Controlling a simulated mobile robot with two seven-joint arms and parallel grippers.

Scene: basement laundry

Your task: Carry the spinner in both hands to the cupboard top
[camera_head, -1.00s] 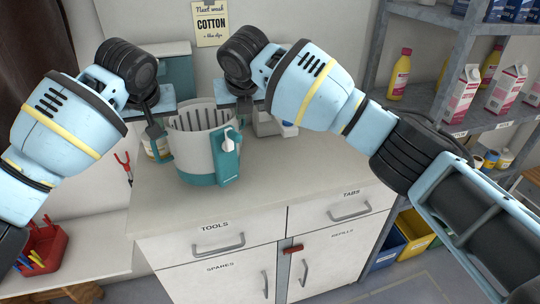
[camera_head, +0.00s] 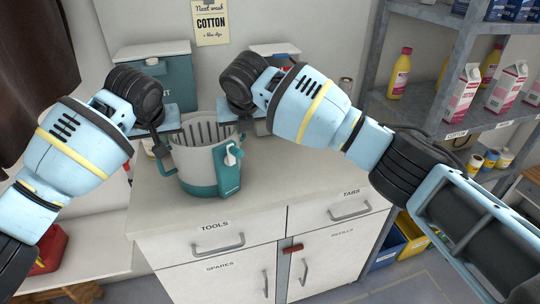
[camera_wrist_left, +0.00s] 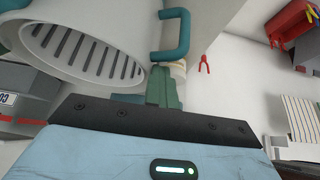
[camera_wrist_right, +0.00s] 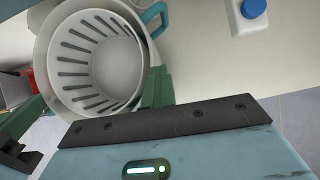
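The spinner (camera_head: 200,170) is a white tub with slotted inner walls, a teal base and a teal front panel with a white tap. It stands upright over the left part of the cupboard top (camera_head: 300,175); whether its base touches is unclear. My left gripper (camera_head: 161,146) looks shut at the spinner's left teal handle, which also shows in the left wrist view (camera_wrist_left: 183,38). My right gripper (camera_wrist_right: 157,85) looks shut on the other side, close beside the rim, with a teal handle (camera_wrist_right: 155,14) beyond its fingertips. The grip contacts are partly hidden.
A teal box (camera_head: 170,85) stands behind at the wall. A white bottle with a blue cap (camera_wrist_right: 252,12) stands right of the spinner. A metal shelf (camera_head: 440,105) with cartons borders the right.

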